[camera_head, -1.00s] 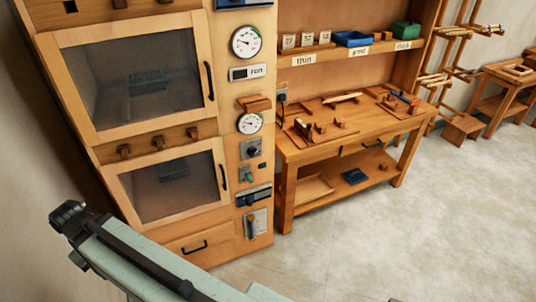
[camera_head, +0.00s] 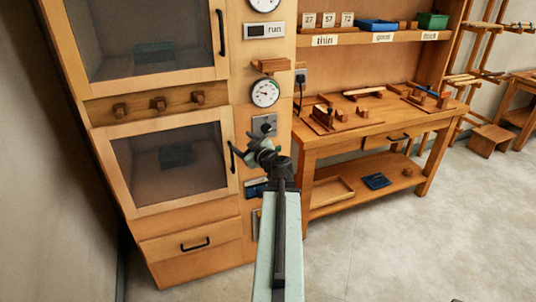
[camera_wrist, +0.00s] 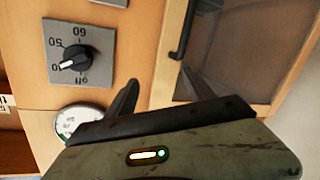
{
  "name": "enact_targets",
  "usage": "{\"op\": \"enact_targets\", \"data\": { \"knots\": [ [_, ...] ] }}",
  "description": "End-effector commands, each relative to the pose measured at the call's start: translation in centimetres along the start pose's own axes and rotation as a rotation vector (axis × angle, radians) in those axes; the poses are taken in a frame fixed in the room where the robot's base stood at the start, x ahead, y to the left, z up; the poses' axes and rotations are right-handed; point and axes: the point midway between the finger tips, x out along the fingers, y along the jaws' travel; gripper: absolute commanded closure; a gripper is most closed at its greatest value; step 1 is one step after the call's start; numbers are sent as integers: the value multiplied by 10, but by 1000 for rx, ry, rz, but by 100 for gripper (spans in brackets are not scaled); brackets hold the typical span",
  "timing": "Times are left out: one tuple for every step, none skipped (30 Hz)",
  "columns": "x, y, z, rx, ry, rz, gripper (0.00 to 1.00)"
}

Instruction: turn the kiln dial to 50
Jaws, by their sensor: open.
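The kiln dial is a black knob with a white pointer (camera_wrist: 75,58) on a grey plate, at upper left in the wrist view. Its markings look upside down: 60, 50, a lower number partly unreadable, and off. The pointer aims left and slightly down, at that lower number, short of 50. In the head view the dial plate (camera_head: 264,125) is on the cabinet front, just above my gripper (camera_head: 245,146). In the wrist view my gripper (camera_wrist: 163,90) is open and empty, its fingers to the right of the dial and apart from it.
A round gauge (camera_head: 265,93) is above the dial. A glazed lower door (camera_head: 175,165) with a black handle is left of my gripper. A workbench (camera_head: 375,130) with tools stands to the right. The floor (camera_head: 400,240) in front is clear.

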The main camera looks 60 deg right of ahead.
Motion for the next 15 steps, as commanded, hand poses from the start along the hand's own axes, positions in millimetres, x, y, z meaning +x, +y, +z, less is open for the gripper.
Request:
{"op": "enact_targets", "data": {
  "knots": [
    [-15, 30, 30, -24, 1, 89, 38],
    [-23, 48, 38, -38, 2, 134, 38],
    [-34, 66, 46, -56, 0, 183, 38],
    [-40, 77, 50, -66, -3, 212, 38],
    [-45, 85, 53, -74, -5, 234, 38],
    [-50, 93, 56, -81, -7, 254, 38],
    [-52, 97, 56, -86, -8, 264, 38],
    [-53, 99, 57, -88, -9, 270, 38],
    [-54, 100, 56, -90, -9, 273, 38],
    [-54, 101, 55, -90, -9, 273, 38],
    [-53, 101, 55, -90, -9, 272, 38],
    [-52, 101, 54, -90, -9, 271, 38],
    [-50, 101, 54, -90, -9, 270, 38],
    [-48, 102, 54, -90, -9, 270, 38],
    [-44, 103, 55, -90, -8, 269, 38]
  ]
}}
